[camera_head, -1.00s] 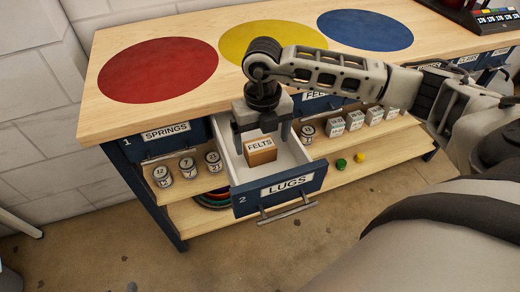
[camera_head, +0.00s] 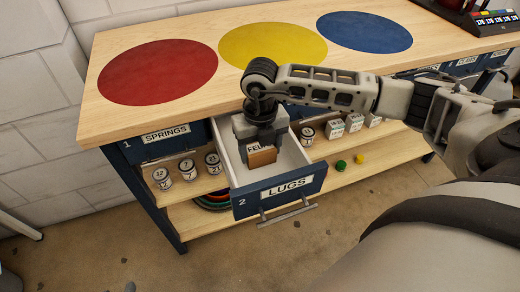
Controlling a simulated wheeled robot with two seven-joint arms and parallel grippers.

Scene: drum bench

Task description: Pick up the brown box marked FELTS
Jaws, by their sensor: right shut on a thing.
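The brown box marked FELTS (camera_head: 262,157) is inside the open white-lined drawer labelled LUGS (camera_head: 318,182). Its label is partly hidden by a finger, with only the first letters showing. My right gripper (camera_head: 264,148) reaches down into the drawer from above and is shut on the box, its fingers at the box's sides. I cannot tell whether the box touches the drawer floor. My left gripper is not in view.
The bench top (camera_head: 205,122) carries red, yellow and blue discs. A closed drawer marked SPRINGS (camera_head: 166,134) is at the left. Several tins (camera_head: 187,170) and white boxes (camera_head: 334,129) stand on the shelf. A green piece (camera_head: 341,165) and a yellow piece (camera_head: 359,159) lie lower.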

